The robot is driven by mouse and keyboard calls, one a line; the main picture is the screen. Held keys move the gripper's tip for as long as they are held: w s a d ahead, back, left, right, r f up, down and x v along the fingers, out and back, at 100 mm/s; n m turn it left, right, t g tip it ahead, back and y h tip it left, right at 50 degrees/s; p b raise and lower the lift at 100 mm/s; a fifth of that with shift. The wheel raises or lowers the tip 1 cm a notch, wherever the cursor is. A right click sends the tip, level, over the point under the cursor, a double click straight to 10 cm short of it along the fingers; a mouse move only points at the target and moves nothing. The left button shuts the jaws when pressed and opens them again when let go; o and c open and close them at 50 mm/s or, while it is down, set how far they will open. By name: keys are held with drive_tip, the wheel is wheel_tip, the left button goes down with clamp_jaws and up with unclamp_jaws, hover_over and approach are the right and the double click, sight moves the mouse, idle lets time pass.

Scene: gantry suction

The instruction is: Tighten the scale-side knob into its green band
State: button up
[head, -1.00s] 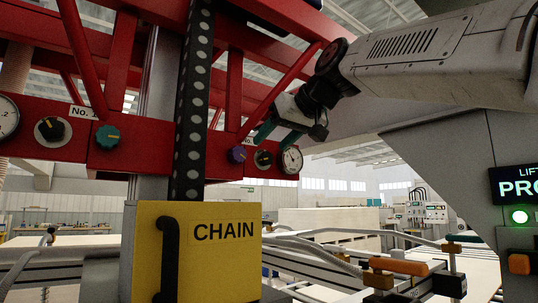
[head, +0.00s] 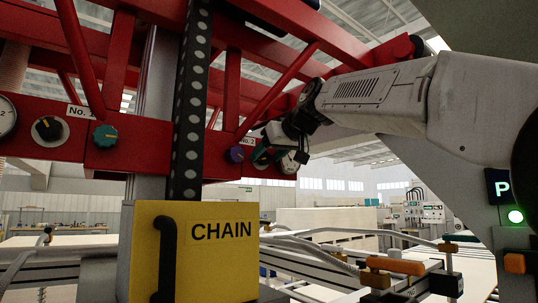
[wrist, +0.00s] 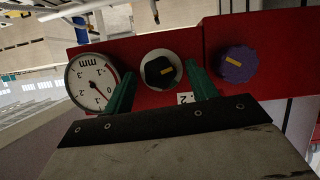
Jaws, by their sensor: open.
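In the wrist view a black knob (wrist: 160,72) with a yellow mark sits on a white round plate, between a dial gauge (wrist: 92,83) on the left and a purple knob (wrist: 237,64) on the right. My gripper (wrist: 160,77) is open, with one green finger on each side of the black knob. I cannot tell whether they touch it. In the head view my gripper (head: 268,152) is at the red beam and hides the black knob. The purple knob (head: 234,154) and the partly covered gauge (head: 290,163) show beside it. I cannot make out a green band.
Further left on the red beam (head: 70,150) are another black knob (head: 47,129), a teal knob (head: 105,136) and a cut-off gauge (head: 6,115). A yellow CHAIN box (head: 210,265) and a dark perforated strip (head: 190,110) stand in front. Red truss bars run close above my gripper.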

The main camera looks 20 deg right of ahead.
drive_tip(key=c, duration=1)
drive_tip(key=shift+d, duration=0.1)
drive_tip(key=shift+d+m+g+y, duration=0.15)
drive_tip(key=shift+m+y, duration=0.55)
drive_tip(key=shift+m, duration=0.35)
drive_tip(key=shift+d+m+g+y, duration=0.15)
drive_tip(key=shift+m+y, duration=0.55)
drive_tip(key=shift+m, duration=0.35)
drive_tip(key=shift+a+f, duration=0.1)
drive_tip(key=o, duration=1)
